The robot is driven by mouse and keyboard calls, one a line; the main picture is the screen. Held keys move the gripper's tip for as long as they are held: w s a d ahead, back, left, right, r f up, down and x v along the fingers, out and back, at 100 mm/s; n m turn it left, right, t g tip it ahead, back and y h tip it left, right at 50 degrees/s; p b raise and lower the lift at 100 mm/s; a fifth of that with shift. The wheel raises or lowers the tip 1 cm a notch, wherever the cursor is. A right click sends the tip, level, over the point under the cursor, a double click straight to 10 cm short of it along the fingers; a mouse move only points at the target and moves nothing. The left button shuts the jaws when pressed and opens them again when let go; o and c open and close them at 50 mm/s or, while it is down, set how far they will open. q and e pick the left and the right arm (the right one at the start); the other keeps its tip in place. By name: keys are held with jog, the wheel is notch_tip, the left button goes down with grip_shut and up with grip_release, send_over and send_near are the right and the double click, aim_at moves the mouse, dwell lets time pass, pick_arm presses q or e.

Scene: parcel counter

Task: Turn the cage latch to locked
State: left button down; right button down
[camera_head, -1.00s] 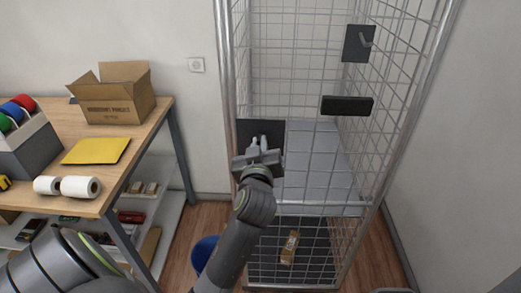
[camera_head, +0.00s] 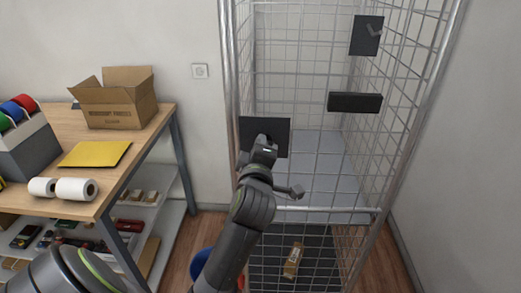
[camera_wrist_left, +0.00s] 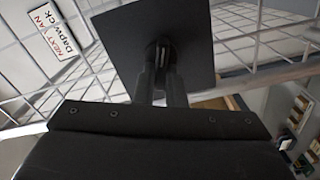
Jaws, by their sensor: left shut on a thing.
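The latch's dark square plate (camera_head: 279,133) is on the front left of the wire cage (camera_head: 376,211). My left gripper (camera_head: 264,143) is in front of this plate and hides the latch handle in the head view. In the left wrist view the plate (camera_wrist_left: 190,25) fills the top middle. The fingers of my left gripper (camera_wrist_left: 162,75) are shut on the dark latch handle (camera_wrist_left: 161,50) against it. The handle's angle is hard to read. My right gripper is not in view.
A second dark plate with a grey lever (camera_head: 366,36) and a black box (camera_head: 355,103) are on the cage's right side. A small carton (camera_head: 293,260) lies low inside the cage. A wooden table (camera_head: 152,138) with an open cardboard box (camera_head: 115,104) stands left.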

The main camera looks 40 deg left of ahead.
pick_arm(q)
jog(key=shift+f+n+b, duration=0.2)
jog(key=shift+n+b, duration=0.3)
jog(key=shift+n, duration=1)
jog(key=c, duration=1.5)
grip_release()
